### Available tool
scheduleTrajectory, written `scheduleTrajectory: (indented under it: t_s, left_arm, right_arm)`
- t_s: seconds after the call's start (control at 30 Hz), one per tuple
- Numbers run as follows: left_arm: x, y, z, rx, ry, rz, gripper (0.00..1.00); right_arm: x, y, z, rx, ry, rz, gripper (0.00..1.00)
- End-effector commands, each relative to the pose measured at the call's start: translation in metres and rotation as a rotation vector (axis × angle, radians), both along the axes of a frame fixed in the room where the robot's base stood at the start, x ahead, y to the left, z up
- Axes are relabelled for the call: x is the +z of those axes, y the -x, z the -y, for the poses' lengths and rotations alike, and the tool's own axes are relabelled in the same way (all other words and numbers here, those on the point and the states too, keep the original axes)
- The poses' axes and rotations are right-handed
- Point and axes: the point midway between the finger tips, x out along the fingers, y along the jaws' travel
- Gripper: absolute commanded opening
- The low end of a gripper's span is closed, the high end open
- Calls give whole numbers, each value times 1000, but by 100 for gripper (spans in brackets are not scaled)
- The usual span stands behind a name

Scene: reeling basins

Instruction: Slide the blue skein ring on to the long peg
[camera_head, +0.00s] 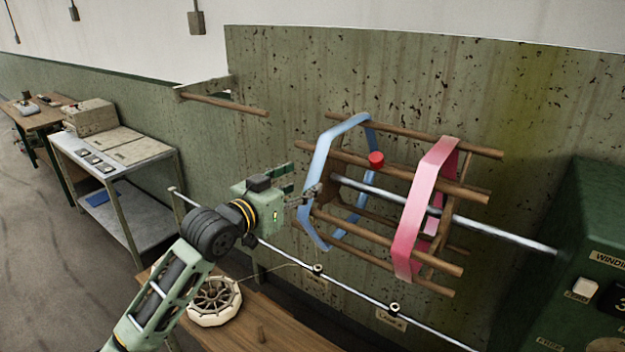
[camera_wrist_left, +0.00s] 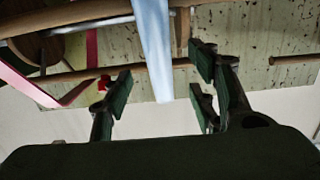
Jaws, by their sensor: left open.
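The blue skein ring (camera_head: 318,167) hangs around the left end of the wooden reel, stretched over its bars. In the left wrist view, the blue ring (camera_wrist_left: 153,45) shows as a pale blue band running down between my fingers. My left gripper (camera_head: 298,188) is open, with its fingers at the ring's left side. In the left wrist view, my left gripper (camera_wrist_left: 160,90) has its fingers on both sides of the band, not closed on it. The long peg (camera_head: 225,103) is a bare wooden rod on a wall bracket, left of the reel. My right gripper is not in view.
A pink skein ring (camera_head: 427,210) is around the reel's right part. A red knob (camera_head: 376,160) sits on the reel. A metal rail (camera_head: 350,283) runs below, above a wooden bench (camera_head: 262,330). A green machine (camera_head: 580,250) stands at right. A grey table (camera_head: 120,155) stands left.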

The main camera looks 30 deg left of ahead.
Motion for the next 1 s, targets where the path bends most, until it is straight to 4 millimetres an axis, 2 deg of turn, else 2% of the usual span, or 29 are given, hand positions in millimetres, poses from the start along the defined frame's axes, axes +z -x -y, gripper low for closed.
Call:
scheduleTrajectory:
  t_s: [0.3, 0.5, 1.0]
  left_arm:
    - [-2, -32, 2, 1, 2, -1, 53]
    - [-4, -47, 3, 0, 2, 0, 53]
    - [-5, -54, 4, 0, 0, -1, 52]
  right_arm:
    - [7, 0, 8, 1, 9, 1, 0]
    - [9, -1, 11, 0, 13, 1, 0]
    - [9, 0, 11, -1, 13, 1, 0]
